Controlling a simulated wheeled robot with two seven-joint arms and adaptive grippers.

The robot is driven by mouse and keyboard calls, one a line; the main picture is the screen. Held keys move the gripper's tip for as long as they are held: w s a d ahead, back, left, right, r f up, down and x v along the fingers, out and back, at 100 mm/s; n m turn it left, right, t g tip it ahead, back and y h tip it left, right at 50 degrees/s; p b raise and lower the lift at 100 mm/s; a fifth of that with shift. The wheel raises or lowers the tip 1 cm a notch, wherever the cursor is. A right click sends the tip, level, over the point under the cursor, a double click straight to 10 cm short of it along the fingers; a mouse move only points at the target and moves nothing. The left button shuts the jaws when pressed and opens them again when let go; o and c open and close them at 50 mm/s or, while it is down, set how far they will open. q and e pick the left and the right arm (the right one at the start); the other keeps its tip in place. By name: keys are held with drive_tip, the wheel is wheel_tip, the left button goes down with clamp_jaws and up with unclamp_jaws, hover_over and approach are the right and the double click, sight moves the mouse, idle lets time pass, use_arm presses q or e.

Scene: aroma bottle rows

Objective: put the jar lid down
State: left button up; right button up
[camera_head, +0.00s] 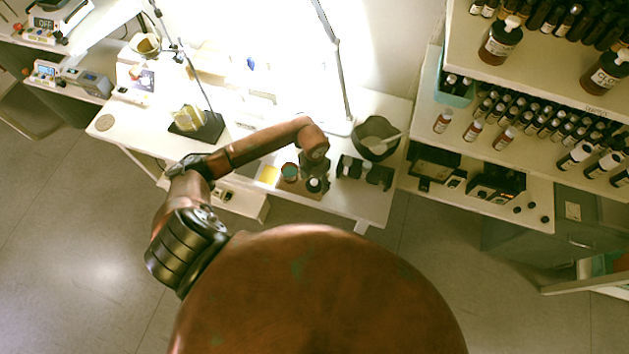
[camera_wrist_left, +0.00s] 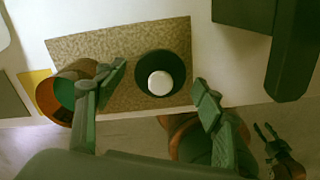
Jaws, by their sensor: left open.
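The jar lid (camera_wrist_left: 148,73), dark and round with a white knob, lies on a speckled brown board (camera_wrist_left: 100,45) in the left wrist view. It also shows in the head view (camera_head: 314,185), partly under my gripper. My left gripper (camera_wrist_left: 158,92) is open, with one finger to each side of the lid and no visible contact. In the head view, my left gripper (camera_head: 315,173) is over the board. An open copper-coloured jar (camera_wrist_left: 60,96) with a teal inside stands at the board's left end, partly behind a finger. It also shows in the head view (camera_head: 289,172).
A yellow square (camera_head: 269,175) lies left of the jar. Dark box-like holders (camera_head: 364,172) and a dark bowl (camera_head: 376,138) stand to the right. A lamp pole (camera_head: 336,70) rises behind. Bottle shelves (camera_head: 520,140) fill the right. A dark claw-like part (camera_wrist_left: 280,150) shows low right.

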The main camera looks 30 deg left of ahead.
sight(314, 181)
use_arm(q)
wheel_tip(314, 181, up, 12)
idle(0.5)
drive_tip(key=shift+r, duration=0.1)
